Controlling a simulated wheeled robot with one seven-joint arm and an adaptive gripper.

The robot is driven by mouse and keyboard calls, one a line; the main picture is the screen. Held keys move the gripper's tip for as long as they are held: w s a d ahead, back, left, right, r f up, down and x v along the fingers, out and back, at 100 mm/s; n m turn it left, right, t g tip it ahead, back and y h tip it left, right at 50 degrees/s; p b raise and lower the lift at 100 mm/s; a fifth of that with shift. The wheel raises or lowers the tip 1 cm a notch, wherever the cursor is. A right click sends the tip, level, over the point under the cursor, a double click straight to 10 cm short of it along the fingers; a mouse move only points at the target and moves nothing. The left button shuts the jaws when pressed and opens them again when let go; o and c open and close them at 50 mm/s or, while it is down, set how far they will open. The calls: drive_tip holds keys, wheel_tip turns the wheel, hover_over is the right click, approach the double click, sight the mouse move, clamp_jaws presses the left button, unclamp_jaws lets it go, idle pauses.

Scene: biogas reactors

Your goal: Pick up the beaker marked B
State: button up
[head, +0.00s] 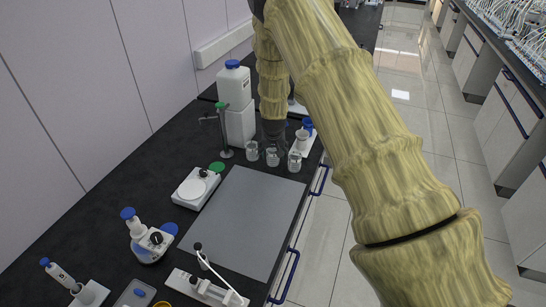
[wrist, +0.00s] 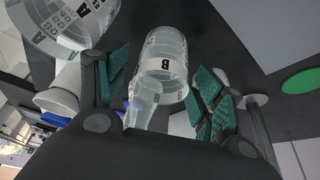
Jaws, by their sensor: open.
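The clear glass beaker marked B (wrist: 165,60) is in the middle of the wrist view, between the green-padded fingers of my gripper (wrist: 162,82). The fingers are open, with a visible gap at the beaker's right side; I cannot tell whether either finger touches it. In the head view, my gripper (head: 274,132) is just above and behind the middle beaker (head: 272,158) of three in a row. A larger-looking beaker marked A (wrist: 75,22) is at the upper left of the wrist view. A smaller clear vessel (wrist: 142,106) shows below beaker B, partly hidden, its marking unclear.
In the head view, beakers stand at left (head: 252,151) and right (head: 294,162) of my gripper. The grey mat (head: 242,220) in front is clear.

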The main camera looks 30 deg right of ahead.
drive_tip(key=c, duration=1.1)
drive_tip(key=shift+r, duration=0.15)
